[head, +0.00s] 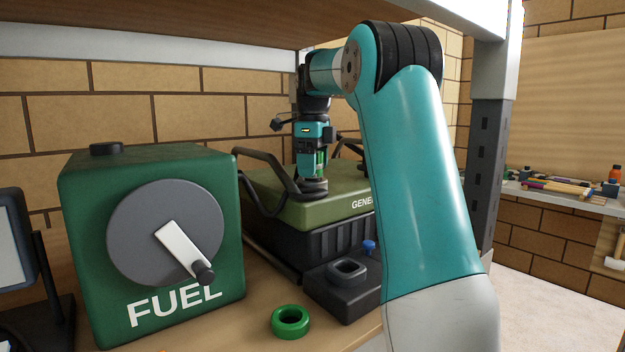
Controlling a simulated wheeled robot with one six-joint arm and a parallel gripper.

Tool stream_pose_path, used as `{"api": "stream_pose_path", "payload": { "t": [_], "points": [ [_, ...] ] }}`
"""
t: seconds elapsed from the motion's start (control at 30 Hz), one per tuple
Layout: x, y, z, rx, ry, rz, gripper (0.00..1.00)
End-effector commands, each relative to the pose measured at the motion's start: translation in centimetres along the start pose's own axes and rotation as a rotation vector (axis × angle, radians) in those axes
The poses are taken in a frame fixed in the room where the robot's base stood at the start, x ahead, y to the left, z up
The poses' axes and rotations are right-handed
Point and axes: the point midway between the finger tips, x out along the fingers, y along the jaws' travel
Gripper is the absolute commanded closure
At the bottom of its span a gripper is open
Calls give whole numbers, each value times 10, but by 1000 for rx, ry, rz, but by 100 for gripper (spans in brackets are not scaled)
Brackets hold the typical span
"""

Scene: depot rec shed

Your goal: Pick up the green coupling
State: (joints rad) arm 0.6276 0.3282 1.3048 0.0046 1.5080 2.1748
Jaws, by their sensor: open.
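A green ring (291,322), which looks like the green coupling, lies flat on the wooden bench, in front of the small dark block and right of the fuel box. Its centre hole faces up. My gripper (314,172) is open and points down over the green generator, well behind the ring and apart from it. A small green upright part shows at the jaws, above a dark round piece (314,187) on the generator top. I cannot tell what that green part is or whether it touches the jaws. My fingertips are small and partly hidden.
The green fuel box (85,215) with a grey dial stands at left. The generator (262,185) has raised dark handles. A dark block (335,300) with an oval opening and a blue knob (369,247) stands before it. A shelf (150,22) hangs overhead; a dark-framed panel is at far left.

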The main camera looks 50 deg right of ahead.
Motion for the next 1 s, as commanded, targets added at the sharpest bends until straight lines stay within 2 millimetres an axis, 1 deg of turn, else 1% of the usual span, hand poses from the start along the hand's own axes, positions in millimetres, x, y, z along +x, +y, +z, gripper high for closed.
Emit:
{"api": "stream_pose_path", "payload": {
  "t": [0.07,0.17,0.2,0.27,0.3,0.33,0.37,0.4,0.57,0.67,0.77,0.8,0.9,1.0],
  "points": [
    [0,0,0,0,0,0,21],
    [0,0,0,0,0,0,42],
    [0,0,0,0,0,0,51],
    [0,0,0,-1,0,0,64],
    [0,0,0,-1,0,0,74],
    [0,0,0,-1,0,0,78],
    [-1,0,0,-1,0,0,78],
    [-1,0,0,-1,0,0,82],
    [-2,0,0,-1,0,0,82],
    [-10,0,0,0,-1,-2,82],
    [-27,0,1,-1,-2,-3,82],
    [-37,0,1,-2,-3,-3,82],
    [-60,0,0,-1,-1,-2,82],
    [-76,-1,1,-1,-2,-2,82]
  ]
}}
